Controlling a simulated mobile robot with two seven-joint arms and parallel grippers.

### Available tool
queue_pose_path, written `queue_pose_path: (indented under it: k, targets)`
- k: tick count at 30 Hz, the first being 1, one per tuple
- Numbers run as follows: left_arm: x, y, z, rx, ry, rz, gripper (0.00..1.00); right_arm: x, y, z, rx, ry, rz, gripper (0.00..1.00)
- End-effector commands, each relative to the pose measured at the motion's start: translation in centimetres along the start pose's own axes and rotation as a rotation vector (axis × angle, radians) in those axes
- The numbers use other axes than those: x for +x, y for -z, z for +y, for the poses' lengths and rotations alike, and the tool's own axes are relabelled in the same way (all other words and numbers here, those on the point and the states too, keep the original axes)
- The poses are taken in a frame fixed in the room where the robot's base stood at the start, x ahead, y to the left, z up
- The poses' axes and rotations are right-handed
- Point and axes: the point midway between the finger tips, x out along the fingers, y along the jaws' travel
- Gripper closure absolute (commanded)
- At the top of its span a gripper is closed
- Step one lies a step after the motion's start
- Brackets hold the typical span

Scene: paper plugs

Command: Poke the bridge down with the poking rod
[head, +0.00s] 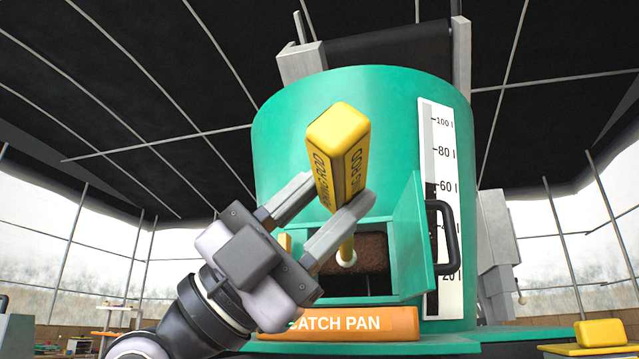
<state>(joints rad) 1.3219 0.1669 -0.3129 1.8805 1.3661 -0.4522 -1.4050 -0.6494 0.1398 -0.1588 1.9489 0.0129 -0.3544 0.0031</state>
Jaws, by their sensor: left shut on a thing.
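My left gripper (318,222) is shut on the yellow handle of the poking rod (338,150). The handle tilts up toward me, and the thin shaft runs down and away to a pale round end (347,260) in the hatch opening. A brown mass, likely the bridge (373,252), fills the upper part of the opening in the green bin (300,120); below it the opening is dark. The rod's end overlaps the brown mass; I cannot tell whether they touch. My right gripper is not in view.
The green hatch door (408,238) stands open on the right, with a black handle (440,235). An orange catch pan (390,322) sits below the opening. A white litre scale (437,150) runs up the bin. A yellow block (598,333) lies at lower right.

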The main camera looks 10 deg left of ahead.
Motion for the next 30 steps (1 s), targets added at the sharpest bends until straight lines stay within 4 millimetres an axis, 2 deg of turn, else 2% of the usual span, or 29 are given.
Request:
queue_pose_path:
  k: [18,30]
  targets:
    - [0.8,-5.7,0.6,-0.001,0.003,-0.003,0.94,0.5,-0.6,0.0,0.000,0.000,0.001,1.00]
    - [0.9,-6.5,0.7,0.003,0.002,0.000,0.94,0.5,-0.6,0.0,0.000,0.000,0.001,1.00]
